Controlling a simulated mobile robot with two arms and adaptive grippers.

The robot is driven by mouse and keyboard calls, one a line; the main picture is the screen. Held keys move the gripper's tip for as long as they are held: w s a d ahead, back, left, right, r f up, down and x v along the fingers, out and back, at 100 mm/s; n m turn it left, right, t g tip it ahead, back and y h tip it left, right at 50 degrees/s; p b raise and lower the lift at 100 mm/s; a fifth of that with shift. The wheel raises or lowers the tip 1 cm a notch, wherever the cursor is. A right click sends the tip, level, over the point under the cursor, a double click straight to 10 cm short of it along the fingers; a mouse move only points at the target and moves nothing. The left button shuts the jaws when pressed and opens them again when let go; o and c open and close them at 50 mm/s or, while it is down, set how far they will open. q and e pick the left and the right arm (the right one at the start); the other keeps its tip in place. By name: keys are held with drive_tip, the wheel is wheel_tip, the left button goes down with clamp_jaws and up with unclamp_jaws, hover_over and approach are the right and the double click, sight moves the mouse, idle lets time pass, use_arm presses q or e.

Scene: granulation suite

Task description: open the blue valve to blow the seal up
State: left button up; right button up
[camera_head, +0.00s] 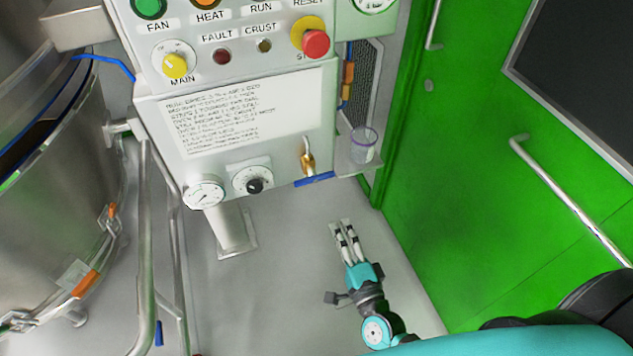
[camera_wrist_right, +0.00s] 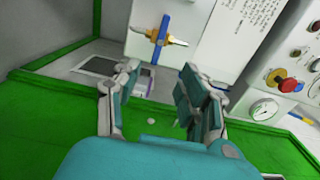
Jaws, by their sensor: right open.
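The blue valve handle (camera_head: 314,179) sits on a brass valve body (camera_head: 307,158) at the lower right of the white control panel. In the right wrist view the blue handle (camera_wrist_right: 163,28) lies across the brass pipe (camera_wrist_right: 177,41), roughly at right angles to it. My right gripper (camera_head: 341,226) is below the valve in the head view, apart from it. In the wrist view its two fingers (camera_wrist_right: 160,70) are spread and empty, with the valve beyond the gap between the tips. The seal cannot be made out. My left gripper is not in view.
The panel carries a round gauge (camera_head: 205,195), a black knob (camera_head: 254,185), a yellow MAIN switch (camera_head: 175,66) and a red stop button (camera_head: 315,42). A clear cup (camera_head: 364,146) stands on a small shelf right of the valve. A green door (camera_head: 470,180) bounds the right; a steel vessel (camera_head: 60,190) stands left.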

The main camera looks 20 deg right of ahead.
sight(316, 181)
drive_tip(key=w, duration=1.6)
drive_tip(key=shift+w+a, duration=0.35)
clamp_jaws()
